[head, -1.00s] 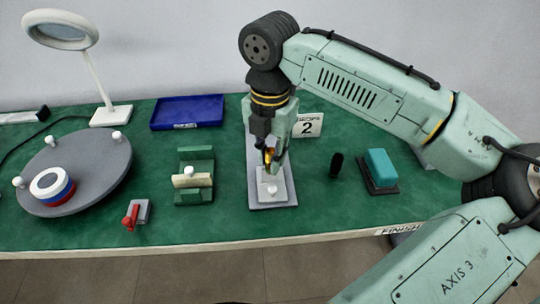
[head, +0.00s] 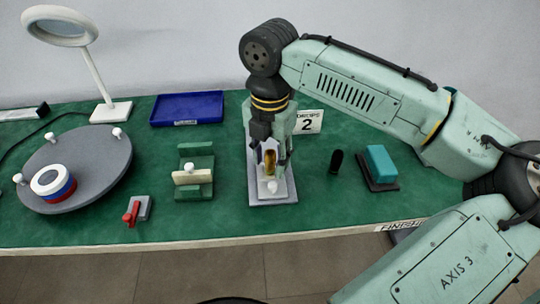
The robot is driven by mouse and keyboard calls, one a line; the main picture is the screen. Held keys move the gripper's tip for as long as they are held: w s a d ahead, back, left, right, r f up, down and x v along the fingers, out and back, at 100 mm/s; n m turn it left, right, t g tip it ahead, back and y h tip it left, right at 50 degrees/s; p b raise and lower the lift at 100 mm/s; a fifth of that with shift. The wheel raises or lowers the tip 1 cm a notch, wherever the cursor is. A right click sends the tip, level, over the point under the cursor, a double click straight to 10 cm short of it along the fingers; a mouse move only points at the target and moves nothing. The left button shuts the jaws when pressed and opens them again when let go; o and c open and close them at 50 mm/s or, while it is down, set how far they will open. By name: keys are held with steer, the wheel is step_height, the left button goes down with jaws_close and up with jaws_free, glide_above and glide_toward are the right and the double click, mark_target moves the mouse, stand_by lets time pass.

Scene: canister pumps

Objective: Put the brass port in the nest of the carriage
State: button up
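The brass port (head: 270,160) is a small upright gold-brown piece over the pale carriage (head: 282,187), which has a white knob at its front and sits on a grey base plate (head: 259,203). My gripper (head: 270,157) points down over the carriage, with its fingers spread to either side of the port. A gap shows between the port and the fingers, so the gripper looks open. The nest is hidden behind the port and fingers, and I cannot tell how deep the port sits.
A green fixture with a cream bar (head: 192,180) and a red-handled clamp (head: 132,212) stand to the left. A grey turntable (head: 100,165) carries a striped ring (head: 53,183). A black peg (head: 336,162) and teal block (head: 381,166) stand to the right. A blue tray (head: 187,108) lies behind.

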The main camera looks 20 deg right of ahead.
mark_target(270, 152)
steer(key=shift+r, duration=0.15)
step_height(270, 152, up, 12)
stand_by(0.4)
